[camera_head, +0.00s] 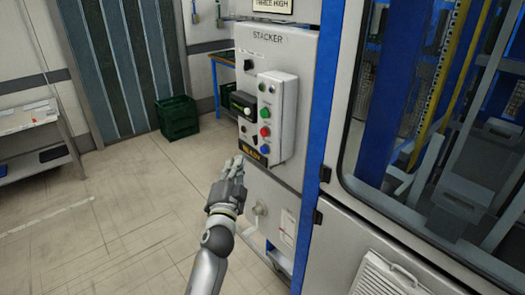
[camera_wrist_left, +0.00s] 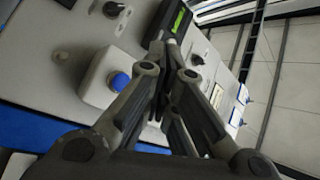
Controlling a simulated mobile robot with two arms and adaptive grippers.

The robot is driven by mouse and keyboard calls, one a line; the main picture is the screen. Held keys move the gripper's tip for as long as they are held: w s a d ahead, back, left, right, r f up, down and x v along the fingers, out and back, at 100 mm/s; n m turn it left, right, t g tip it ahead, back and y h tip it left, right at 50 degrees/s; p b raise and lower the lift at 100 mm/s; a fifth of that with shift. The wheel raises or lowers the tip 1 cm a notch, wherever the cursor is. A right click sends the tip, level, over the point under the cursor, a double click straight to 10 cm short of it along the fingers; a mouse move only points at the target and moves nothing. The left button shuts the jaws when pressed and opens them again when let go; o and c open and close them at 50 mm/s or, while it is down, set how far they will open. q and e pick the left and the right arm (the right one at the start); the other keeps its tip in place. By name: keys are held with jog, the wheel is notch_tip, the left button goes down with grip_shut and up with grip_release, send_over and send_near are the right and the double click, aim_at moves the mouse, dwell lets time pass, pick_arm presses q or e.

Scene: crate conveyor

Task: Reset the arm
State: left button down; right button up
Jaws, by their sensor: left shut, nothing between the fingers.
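My left gripper (camera_head: 236,168) is shut and empty in the head view. Its fingertips point up, just in front of the lower left part of the grey stacker control panel (camera_head: 278,50). A button box (camera_head: 277,115) with green, red and blue buttons sits to the upper right of the fingertips. In the left wrist view my left gripper (camera_wrist_left: 165,75) shows close up with its fingers together. A blue button (camera_wrist_left: 119,82) and a device with a green display (camera_wrist_left: 177,22) show beyond it. I cannot tell whether the fingers touch the panel. My right gripper is in neither view.
A blue-framed machine with a window (camera_head: 440,130) stands to the right. A green crate (camera_head: 177,118) sits on the floor by the back wall. A grey shelf rack (camera_head: 35,140) stands at the left. The floor (camera_head: 110,210) between is clear.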

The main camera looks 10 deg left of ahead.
pick_arm(q)
jog(key=s+d+f+n+g+h+b, duration=0.1)
jog(key=s+f+g, duration=0.2)
jog(key=f, duration=1)
jog(key=s+d+f+n+g+b, duration=0.15)
jog(key=s+f, duration=0.25)
jog(key=f, duration=0.9)
jog(key=s+f+g+h, duration=0.1)
jog(key=s+f+g, duration=0.2)
jog(key=f, duration=0.9)
jog(key=s+f+n+g+b, duration=0.2)
jog(key=s+f+g, duration=0.3)
jog(key=s+f, duration=1.3)
jog(key=s+a+f+n+g, duration=0.1)
jog(key=s+f, duration=0.4)
jog(key=s, duration=0.5)
jog(key=s+a+f+n+g+b, duration=0.1)
jog(key=s+f, duration=0.4)
jog(key=s, duration=0.5)
jog(key=s+a+f+n+g, duration=0.1)
jog(key=s+f+g, duration=0.4)
jog(key=s, duration=0.6)
jog(key=shift+a+f, duration=0.2)
jog(key=shift+a, duration=0.6)
jog(key=shift+n, duration=0.25)
